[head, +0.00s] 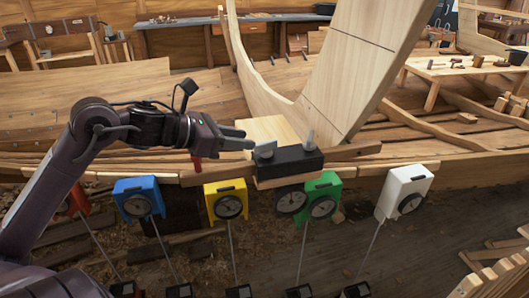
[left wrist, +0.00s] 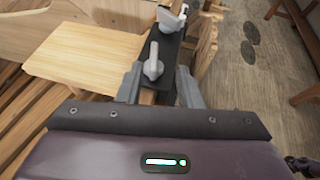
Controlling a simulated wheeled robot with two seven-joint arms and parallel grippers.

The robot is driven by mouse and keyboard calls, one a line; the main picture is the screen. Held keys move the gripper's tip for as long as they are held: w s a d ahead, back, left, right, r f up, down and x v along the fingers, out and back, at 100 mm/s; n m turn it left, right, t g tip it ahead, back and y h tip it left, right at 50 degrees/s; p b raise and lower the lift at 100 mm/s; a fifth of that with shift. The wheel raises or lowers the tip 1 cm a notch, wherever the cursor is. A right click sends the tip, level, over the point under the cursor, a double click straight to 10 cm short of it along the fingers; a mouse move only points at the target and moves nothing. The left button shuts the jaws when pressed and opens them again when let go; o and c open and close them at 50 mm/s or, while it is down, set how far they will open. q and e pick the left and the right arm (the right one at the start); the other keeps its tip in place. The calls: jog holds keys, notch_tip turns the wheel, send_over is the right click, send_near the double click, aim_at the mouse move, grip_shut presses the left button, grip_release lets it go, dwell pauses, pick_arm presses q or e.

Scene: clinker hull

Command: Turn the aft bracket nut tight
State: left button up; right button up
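A black bracket (head: 290,163) sits on the hull's edge. It carries two grey nuts with upright tabs, a nearer one (head: 266,151) at its left end and a farther one (head: 310,141) toward its right end. The frames do not label which nut is aft. My left gripper (head: 246,138) points at the left nut from the left. In the left wrist view its fingers (left wrist: 158,82) are apart, with the left nut (left wrist: 152,64) just ahead of the gap, not gripped. The farther nut (left wrist: 170,18) lies beyond it. My right gripper is in neither view.
A pale wooden board (head: 272,130) lies behind the bracket, and a tall curved timber (head: 350,65) rises behind. Blue (head: 137,198), yellow (head: 226,200), green (head: 323,196) and white (head: 404,191) dial boxes line the hull below. A dark dial (head: 291,200) hangs under the bracket.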

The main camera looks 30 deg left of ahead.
aim_at(265, 142)
pick_arm(q)
jog(key=x, duration=0.2)
jog(key=p+x, duration=0.1)
jog(key=x, duration=0.1)
jog(key=p+x, duration=0.1)
jog(key=x, duration=0.1)
jog(key=shift+w+a+f, duration=0.2)
jog(key=shift+a, duration=0.05)
jog(key=shift+x, duration=0.8)
jog(key=shift+c, duration=0.4)
jog(key=shift+f, duration=0.1)
grip_shut()
